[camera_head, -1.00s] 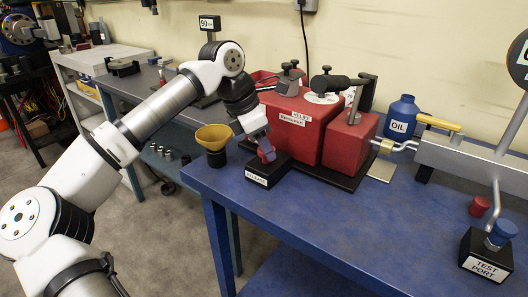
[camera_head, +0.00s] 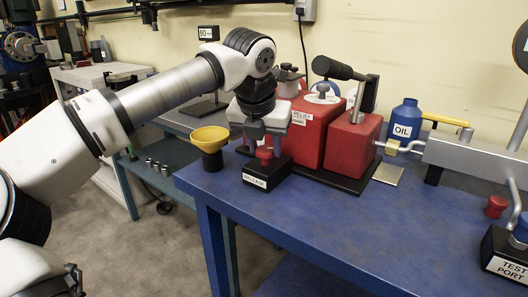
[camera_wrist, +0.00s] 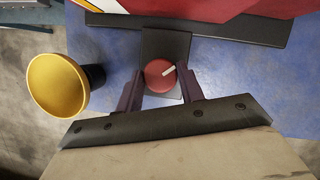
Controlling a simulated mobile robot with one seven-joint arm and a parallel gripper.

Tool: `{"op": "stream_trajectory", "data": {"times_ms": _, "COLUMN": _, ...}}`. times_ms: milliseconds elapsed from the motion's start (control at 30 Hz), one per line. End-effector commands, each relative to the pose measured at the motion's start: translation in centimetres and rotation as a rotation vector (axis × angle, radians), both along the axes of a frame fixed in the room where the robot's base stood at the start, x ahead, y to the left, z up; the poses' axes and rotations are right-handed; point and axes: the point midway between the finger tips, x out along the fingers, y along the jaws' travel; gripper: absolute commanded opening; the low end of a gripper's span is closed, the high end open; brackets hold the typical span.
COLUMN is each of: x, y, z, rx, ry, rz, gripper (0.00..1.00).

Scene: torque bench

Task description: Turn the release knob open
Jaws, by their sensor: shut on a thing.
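The release knob (camera_head: 264,153) is a small red knob on a black block (camera_head: 255,180) labelled RELEASE, at the left front corner of the blue bench. In the wrist view the knob (camera_wrist: 158,76) is round, with a white mark pointing up and to the right. My gripper (camera_head: 266,142) comes down on it from above. In the wrist view, my gripper (camera_wrist: 160,82) has one dark finger on each side of the knob, shut on it. The fingers' contact faces are partly hidden.
A yellow funnel (camera_head: 209,137) stands close left of the block, also near my left finger in the wrist view (camera_wrist: 58,84). The red pump housing (camera_head: 312,134) is just behind. A blue oil bottle (camera_head: 404,122) stands farther right. The bench front is clear.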

Motion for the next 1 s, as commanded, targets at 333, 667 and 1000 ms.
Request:
{"op": "stream_trajectory", "data": {"times_ms": 333, "x": -0.05, "y": -0.24, "z": -0.08, "rx": 0.002, "ry": 0.002, "rz": 0.327, "gripper": 0.15}}
{"op": "stream_trajectory", "data": {"times_ms": 667, "x": -0.05, "y": -0.45, "z": 0.02, "rx": 0.001, "ry": 0.002, "rz": 0.586, "gripper": 0.15}}
{"op": "stream_trajectory", "data": {"times_ms": 1000, "x": -0.01, "y": -0.46, "z": -0.02, "rx": 0.001, "ry": 0.003, "rz": 0.73, "gripper": 0.15}}
